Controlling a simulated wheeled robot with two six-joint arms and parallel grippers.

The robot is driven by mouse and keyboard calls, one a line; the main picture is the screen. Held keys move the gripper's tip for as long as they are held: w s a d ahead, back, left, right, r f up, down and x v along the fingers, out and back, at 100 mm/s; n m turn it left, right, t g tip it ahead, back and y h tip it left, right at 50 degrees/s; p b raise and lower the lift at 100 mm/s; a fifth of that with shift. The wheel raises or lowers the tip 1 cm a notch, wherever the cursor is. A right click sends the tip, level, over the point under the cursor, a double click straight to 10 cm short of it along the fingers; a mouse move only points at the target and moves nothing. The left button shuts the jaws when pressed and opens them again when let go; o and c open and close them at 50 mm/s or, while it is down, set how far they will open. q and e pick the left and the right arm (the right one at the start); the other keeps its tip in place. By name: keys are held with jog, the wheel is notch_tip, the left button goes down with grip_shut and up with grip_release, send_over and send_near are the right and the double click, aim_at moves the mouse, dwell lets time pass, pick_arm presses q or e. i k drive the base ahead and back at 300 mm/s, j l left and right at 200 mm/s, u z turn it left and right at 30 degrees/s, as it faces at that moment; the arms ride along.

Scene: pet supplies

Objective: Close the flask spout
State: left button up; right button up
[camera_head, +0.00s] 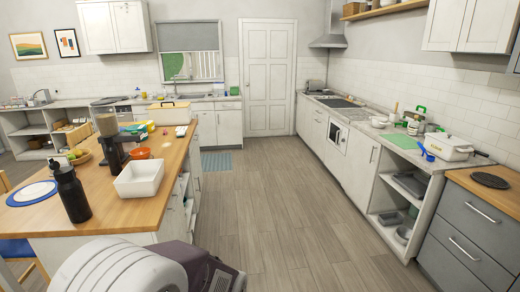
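A black flask (72,196) stands upright on the wooden top of the island at the left, close to its front edge. Its dark spout and lid (62,168) are at the top of the bottle. They are too small to tell whether the spout is open or shut. Neither of my grippers shows in the head view.
On the island (95,215), a white tub (140,187) stands right of the flask, a dark coffee machine (110,148) behind it, and a plate on a blue mat (33,192) left. Open floor (265,200) lies between the island and right counter. A rounded white-and-mauve shape fills the bottom left.

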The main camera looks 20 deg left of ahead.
aim_at(54, 166)
jog(key=i+j+u, duration=0.25)
jog(key=u, duration=0.2)
jog(key=i+u, duration=0.85)
jog(key=i+l+u, duration=0.1)
jog(key=i+u, duration=0.3)
jog(key=i+l+u, duration=0.25)
jog(key=u, duration=0.2)
